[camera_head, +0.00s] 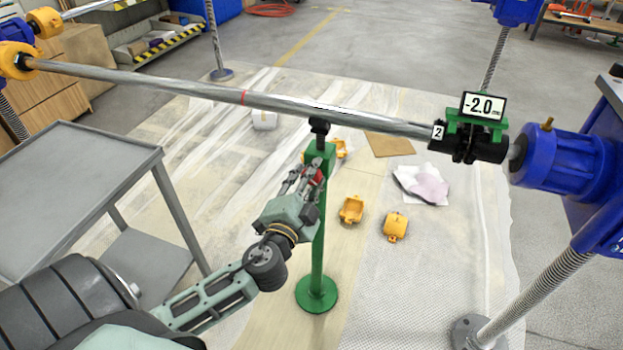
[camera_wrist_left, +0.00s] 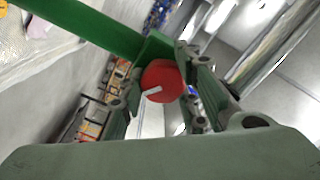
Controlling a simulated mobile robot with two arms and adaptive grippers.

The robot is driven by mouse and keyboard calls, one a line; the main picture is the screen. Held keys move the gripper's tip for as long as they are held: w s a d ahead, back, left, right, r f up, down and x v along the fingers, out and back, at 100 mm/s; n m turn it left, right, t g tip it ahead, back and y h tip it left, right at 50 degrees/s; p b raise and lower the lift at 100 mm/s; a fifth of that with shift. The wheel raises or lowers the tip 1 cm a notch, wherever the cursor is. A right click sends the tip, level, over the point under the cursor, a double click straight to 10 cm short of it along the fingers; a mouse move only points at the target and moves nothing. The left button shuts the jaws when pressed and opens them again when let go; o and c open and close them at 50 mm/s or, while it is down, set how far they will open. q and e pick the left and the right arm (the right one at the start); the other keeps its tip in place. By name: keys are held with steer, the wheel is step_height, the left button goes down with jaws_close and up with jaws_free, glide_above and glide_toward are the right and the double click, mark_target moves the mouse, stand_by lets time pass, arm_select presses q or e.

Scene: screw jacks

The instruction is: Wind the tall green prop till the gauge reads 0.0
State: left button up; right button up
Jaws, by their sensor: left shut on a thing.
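The tall green prop (camera_head: 318,245) stands upright on its round green base under the long steel shaft (camera_head: 300,106). Its dark head is at the shaft's underside. The gauge (camera_head: 483,105), clipped at the shaft's right end, reads -2.0. My left gripper (camera_head: 308,182) is at the prop's upper part, shut on its red knob (camera_head: 316,177). In the left wrist view the red knob (camera_wrist_left: 162,80), with a pale mark on its face, sits between the fingers, and the green prop (camera_wrist_left: 95,25) runs to the upper left. My right gripper is not in view.
A grey metal cart (camera_head: 75,190) stands at the left. Yellow caps (camera_head: 396,226) and a pale cloth (camera_head: 424,185) lie on the sheeted floor right of the prop. A blue motor-like unit (camera_head: 565,160) on a threaded post stands at the right.

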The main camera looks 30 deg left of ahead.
arm_select(q)
steer(key=shift+s+d+f+m, duration=0.1)
steer(key=shift+d+f+m, duration=0.05)
steer(key=shift+f+m, duration=0.15)
steer(key=m+p, duration=0.2)
steer(key=m, duration=0.4)
steer(key=shift+f+p, duration=0.2)
steer(key=shift+p, duration=0.1)
steer(key=shift+m+p, duration=0.3)
steer(key=shift+m, duration=0.9)
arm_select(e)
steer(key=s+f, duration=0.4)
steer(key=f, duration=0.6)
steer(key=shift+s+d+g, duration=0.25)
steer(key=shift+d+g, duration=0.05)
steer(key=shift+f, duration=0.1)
arm_select(q)
steer(key=o, duration=1)
steer(key=shift+a+f, duration=0.1)
steer(key=shift+a, duration=0.1)
steer(key=shift+r, duration=0.25)
